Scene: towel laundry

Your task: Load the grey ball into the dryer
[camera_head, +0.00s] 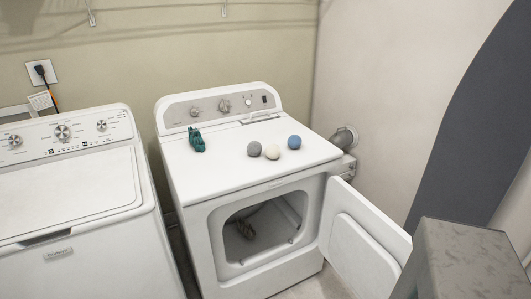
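The grey ball (254,149) rests on top of the white dryer (226,178), at the left end of a short row of balls. It touches or nearly touches the cream ball (272,152) to its right. The dryer's door (362,245) stands wide open, swung out to the right. The drum opening (262,228) faces front, and a small dark shape shows inside; I cannot tell what it is. My gripper is not in view.
A blue ball (294,142) lies right of the cream ball. A dark green crumpled thing (196,139) lies on the dryer top at left. A white washer (70,190) stands to the left across a narrow gap. A vent duct (344,138) is behind the dryer's right side.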

